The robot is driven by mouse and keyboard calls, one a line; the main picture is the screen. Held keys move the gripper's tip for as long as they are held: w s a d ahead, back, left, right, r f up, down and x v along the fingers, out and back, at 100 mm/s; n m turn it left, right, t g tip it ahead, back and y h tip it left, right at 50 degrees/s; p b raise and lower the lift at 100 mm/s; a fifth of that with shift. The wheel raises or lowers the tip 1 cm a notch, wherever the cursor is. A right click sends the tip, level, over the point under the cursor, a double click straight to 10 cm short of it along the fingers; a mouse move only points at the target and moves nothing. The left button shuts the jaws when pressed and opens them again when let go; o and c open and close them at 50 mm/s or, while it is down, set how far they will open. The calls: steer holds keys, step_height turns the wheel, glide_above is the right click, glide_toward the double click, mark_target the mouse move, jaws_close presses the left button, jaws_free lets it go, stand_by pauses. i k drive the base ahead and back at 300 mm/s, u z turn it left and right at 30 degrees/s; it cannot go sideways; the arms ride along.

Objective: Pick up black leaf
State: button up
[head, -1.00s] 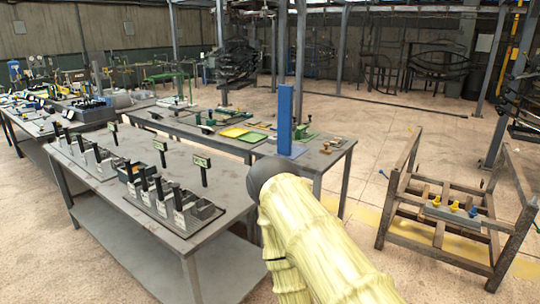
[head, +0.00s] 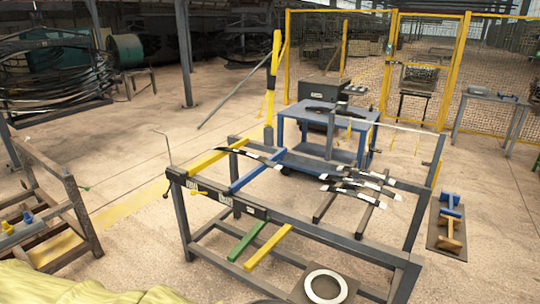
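A thin, dark curved leaf (head: 262,158) with pale ends lies across the yellow bar (head: 212,160) and the blue bar (head: 254,172) of a grey metal rack (head: 284,220). Several more dark leaves (head: 350,190) with pale end patches lie in a loose group on dark bars at the rack's right side. Another dark curved piece (head: 345,109) rests on a blue cart behind the rack. I cannot tell which one is the black leaf of the task. My gripper is not in view; only my pale yellow arm cover shows at the bottom left.
The blue cart (head: 290,136) stands behind the rack, with yellow mesh fencing (head: 440,100) beyond. A white ring (head: 325,286) lies at the rack's front. Floor is clear between the wooden frame and the rack.

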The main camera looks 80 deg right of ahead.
mark_target(276, 166)
steer(key=z, duration=2.4)
steer(key=i, duration=0.6)
